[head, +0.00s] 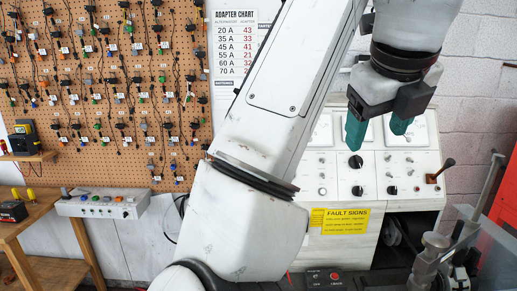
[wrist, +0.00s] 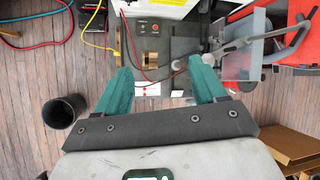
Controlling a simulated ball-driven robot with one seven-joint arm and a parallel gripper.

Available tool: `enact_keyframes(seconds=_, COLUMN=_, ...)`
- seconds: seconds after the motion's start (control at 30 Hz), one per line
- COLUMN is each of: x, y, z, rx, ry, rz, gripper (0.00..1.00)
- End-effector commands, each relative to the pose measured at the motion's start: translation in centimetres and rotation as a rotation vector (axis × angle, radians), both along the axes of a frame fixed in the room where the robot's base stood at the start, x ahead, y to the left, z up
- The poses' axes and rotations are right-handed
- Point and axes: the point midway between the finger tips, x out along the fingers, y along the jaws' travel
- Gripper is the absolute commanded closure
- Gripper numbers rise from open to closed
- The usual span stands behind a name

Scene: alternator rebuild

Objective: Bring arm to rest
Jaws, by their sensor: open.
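My gripper (head: 378,130) hangs in the upper right of the head view, its two green fingers apart with nothing between them. My white arm crosses the middle of that view. The fingers appear clear of the bench. The head view shows the white test panel (head: 400,165) with knobs behind my gripper.
An adapter pegboard (head: 100,90) covers the left wall. A wooden bench (head: 40,215) stands at left. A metal clamp stand (head: 432,258) is at lower right. The wrist view shows a dark bin (wrist: 63,111) on the floor and cardboard (wrist: 290,140) at lower right.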

Motion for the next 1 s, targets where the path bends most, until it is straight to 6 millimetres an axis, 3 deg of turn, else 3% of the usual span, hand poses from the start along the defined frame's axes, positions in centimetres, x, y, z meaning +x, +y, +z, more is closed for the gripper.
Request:
enact_keyframes(seconds=0.33, x=0.8, y=-1.2, z=-3.7, rx=-0.113, ry=0.023, rz=0.088, gripper=0.30)
enact_keyframes(seconds=0.57, x=1.4, y=-2.7, z=-7.9, rx=-0.241, ry=0.059, rz=0.198, gripper=0.30)
enact_keyframes(seconds=0.77, x=1.7, y=-4.9, z=-13.7, rx=-0.406, ry=0.124, rz=0.359, gripper=0.30)
enact_keyframes(seconds=1.0, x=0.7, y=-8.9, z=-24.6, rx=-0.675, ry=0.277, rz=0.703, gripper=0.30)
